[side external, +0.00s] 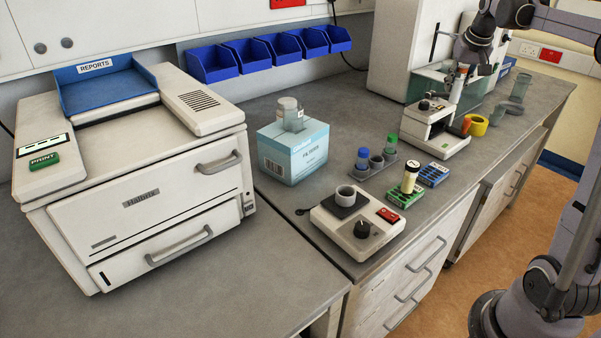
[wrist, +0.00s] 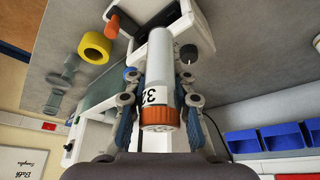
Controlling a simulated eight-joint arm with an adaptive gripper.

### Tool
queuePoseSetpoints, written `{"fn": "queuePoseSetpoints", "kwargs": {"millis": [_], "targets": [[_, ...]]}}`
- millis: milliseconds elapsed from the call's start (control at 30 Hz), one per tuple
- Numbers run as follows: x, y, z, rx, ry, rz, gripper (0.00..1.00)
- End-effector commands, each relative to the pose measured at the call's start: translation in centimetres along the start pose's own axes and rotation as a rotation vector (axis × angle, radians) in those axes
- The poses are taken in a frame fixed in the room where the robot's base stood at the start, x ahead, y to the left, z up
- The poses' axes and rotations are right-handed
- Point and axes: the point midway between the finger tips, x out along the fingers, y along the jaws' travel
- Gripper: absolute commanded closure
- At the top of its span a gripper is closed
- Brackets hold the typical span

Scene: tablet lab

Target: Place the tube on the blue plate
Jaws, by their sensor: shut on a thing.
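My gripper (side external: 463,68) is above the back right of the bench, over a white instrument. It is shut on a pale tube (side external: 457,90). In the wrist view the tube (wrist: 160,60) lies between the two fingers (wrist: 159,92), with its orange cap (wrist: 160,114) towards the camera and part of a printed label showing. A small blue plate (side external: 433,174) with a patterned top lies on the bench at the front, right of a similar green plate (side external: 405,196). The blue plate looks clear on top.
The white instrument (side external: 437,143) is below the tube, with a yellow tape roll (side external: 475,125) beside it. A dark rack with blue- and green-capped tubes (side external: 376,165), a white device with a dial (side external: 357,222) and a light-blue box (side external: 292,150) stand left of the plates.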

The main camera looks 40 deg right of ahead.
Motion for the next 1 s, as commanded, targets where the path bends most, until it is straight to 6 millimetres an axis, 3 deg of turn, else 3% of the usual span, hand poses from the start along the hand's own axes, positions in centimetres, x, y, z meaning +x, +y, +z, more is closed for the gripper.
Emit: {"fn": "queuePoseSetpoints", "kwargs": {"millis": [300, 600, 833, 1000], "targets": [[-2.6, 3.5, 8.3, 0.023, 0.002, 0.010, 1.00], [-3.3, 5.0, 15.1, 0.036, 0.005, 0.016, 1.00], [-3.0, 4.9, 16.8, 0.038, 0.006, 0.017, 1.00], [-1.2, 2.5, 16.4, 0.032, 0.006, 0.016, 1.00]]}}
